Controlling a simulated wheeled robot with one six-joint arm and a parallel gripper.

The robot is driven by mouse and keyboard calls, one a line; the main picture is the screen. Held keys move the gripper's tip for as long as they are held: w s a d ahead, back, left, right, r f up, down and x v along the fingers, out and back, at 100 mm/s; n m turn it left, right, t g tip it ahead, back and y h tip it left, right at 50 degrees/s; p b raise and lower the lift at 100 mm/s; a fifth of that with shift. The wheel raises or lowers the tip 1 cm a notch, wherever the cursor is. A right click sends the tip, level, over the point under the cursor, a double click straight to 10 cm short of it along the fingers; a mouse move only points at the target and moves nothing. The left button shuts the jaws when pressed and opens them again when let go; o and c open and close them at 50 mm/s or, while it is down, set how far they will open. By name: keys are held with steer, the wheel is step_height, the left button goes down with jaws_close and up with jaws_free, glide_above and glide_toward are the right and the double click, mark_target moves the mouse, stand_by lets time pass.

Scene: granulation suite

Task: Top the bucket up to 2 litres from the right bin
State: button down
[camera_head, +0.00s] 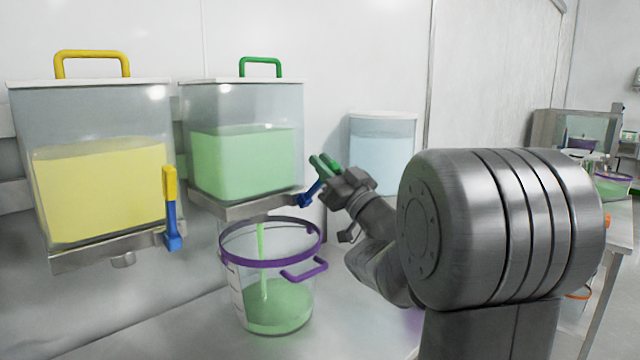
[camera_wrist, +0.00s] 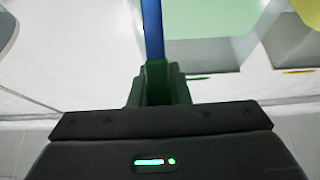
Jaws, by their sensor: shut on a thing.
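The right bin (camera_head: 243,160) is clear with a green handle on its lid and holds green material to a little over half its height. Its lever (camera_head: 310,192), blue with a green grip, is tilted. My gripper (camera_head: 332,176) is shut on the green grip; in the wrist view my gripper (camera_wrist: 158,90) also holds it. A thin green stream falls from under the bin into the clear bucket (camera_head: 236,278). The bucket has a purple rim and handle, and stands upright under the outlet. Green material fills its lower part. Marks on its left side are too small to read.
The left bin (camera_head: 100,190) holds yellow material; its yellow and blue lever (camera_head: 171,208) is upright. A lidded tub (camera_head: 382,150) with pale blue contents stands behind my arm. The bench (camera_head: 150,325) is clear at the front left. Another table stands at far right.

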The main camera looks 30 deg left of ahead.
steer(key=shift+d+f+y+b, duration=0.35)
steer(key=shift+f+y+b, duration=0.1)
steer(key=shift+b, duration=0.6)
steer(key=shift+s+d+b, duration=0.1)
steer(key=shift+b, duration=0.25)
steer(key=c, duration=1.4)
jaws_free()
steer(key=shift+r, duration=0.1)
steer(key=shift+o, duration=0.2)
steer(key=b+v, duration=0.1)
steer(key=v, duration=1.3)
